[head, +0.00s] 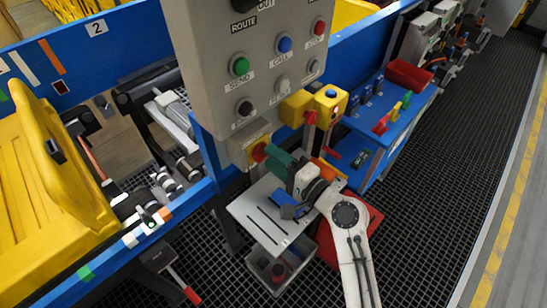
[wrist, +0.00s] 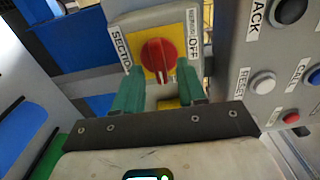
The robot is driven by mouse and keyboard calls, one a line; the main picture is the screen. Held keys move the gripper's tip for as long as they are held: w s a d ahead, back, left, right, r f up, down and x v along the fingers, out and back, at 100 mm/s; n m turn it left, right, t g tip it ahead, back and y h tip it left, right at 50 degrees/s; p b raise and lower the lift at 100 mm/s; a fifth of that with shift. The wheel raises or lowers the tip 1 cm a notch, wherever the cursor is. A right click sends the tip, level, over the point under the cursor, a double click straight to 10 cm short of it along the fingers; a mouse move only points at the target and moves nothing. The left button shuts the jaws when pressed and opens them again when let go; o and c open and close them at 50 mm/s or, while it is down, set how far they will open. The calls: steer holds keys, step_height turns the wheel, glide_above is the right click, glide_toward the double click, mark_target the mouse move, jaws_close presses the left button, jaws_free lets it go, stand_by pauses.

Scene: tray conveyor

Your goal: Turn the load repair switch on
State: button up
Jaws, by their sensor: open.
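A red rotary knob (wrist: 158,54) sits on a yellow plate on a small grey box (wrist: 130,28). A pale mark on the knob points down in the wrist view. Black lettering beside it partly reads "SECTIO" and "OFF"; I cannot read "load repair" on it. In the head view the knob (head: 259,152) shows at the lower front of the grey control panel. My gripper (wrist: 158,72) has its green fingers apart, one at each side of the knob's lower part. I cannot tell whether they touch it. The gripper also shows in the head view (head: 268,157).
The grey control panel (head: 215,85) carries coloured push buttons close by. A yellow box (head: 297,108) juts out to the right of the knob. A yellow tray (head: 25,190) is at left, and a blue shelf (head: 388,118) with small parts is at right.

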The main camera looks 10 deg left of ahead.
steer(key=b+v, duration=0.2)
steer(key=v, duration=0.8)
steer(key=s+d+f+n+g+h, duration=0.5)
steer(key=s+d+f+h, duration=0.2)
steer(key=s+d+f, duration=0.45)
steer(key=s+d+f+n+g+h, duration=0.1)
steer(key=s+d+f+g+h, duration=0.1)
steer(key=s+d, duration=0.4)
steer(key=s+d+f+n+g+h, duration=0.1)
steer(key=s+d+f+g+h, duration=0.2)
steer(key=s, duration=0.8)
steer(key=d+h, duration=0.2)
steer(key=d, duration=0.1)
steer(key=shift+d, duration=0.25)
